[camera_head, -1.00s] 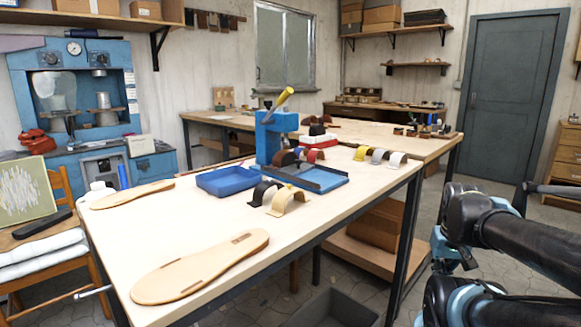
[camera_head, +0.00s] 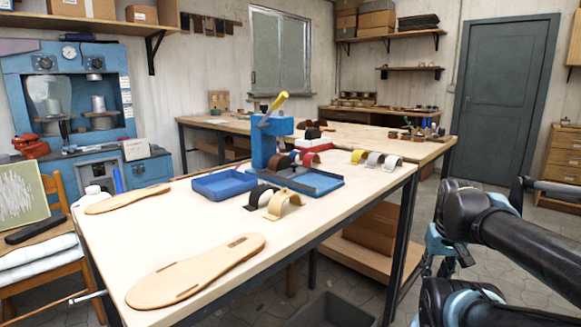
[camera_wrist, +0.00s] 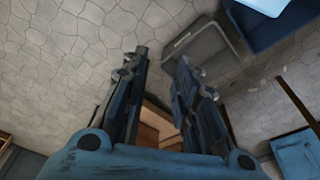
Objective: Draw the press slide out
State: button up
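The blue press (camera_head: 268,145) with a yellow-tipped lever (camera_head: 279,101) stands upright on the pale workbench. A blue base plate (camera_head: 327,182) with dark rails (camera_head: 312,184) reaches out at its front right; I cannot clearly tell the slide from this base. My arm is at the right edge of the head view, apart from the bench, and my gripper is not clearly visible there. In the wrist view my gripper (camera_wrist: 163,62) is open, its two dark fingers apart with nothing held between them. The press is not recognisable in the wrist view.
A blue tray (camera_head: 221,185), a sandal sole (camera_head: 195,271), another sole (camera_head: 127,200) and curved straps (camera_head: 283,205) lie on the workbench (camera_head: 222,222). A grey bin (camera_head: 335,310) stands on the floor below. Open floor lies right of the bench.

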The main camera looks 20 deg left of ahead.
jog(key=w+a+r+n+y, duration=0.1)
jog(key=w+a+r+n, duration=0.25)
jog(key=r, duration=0.25)
jog(key=w+a+r+n, duration=0.2)
jog(key=w+a+r, duration=0.15)
jog(key=r, duration=0.25)
notch_tip(320, 180, up, 27)
jog(key=n+g+y, duration=0.3)
jog(key=n+g, duration=0.1)
jog(key=n, duration=1.1)
send_over(295, 164)
jog(key=w+d, duration=0.3)
jog(key=d, duration=0.4)
jog(key=x, duration=1.7)
jog(key=shift+w+a+f, duration=0.2)
jog(key=shift+a+f, duration=0.05)
grip_shut()
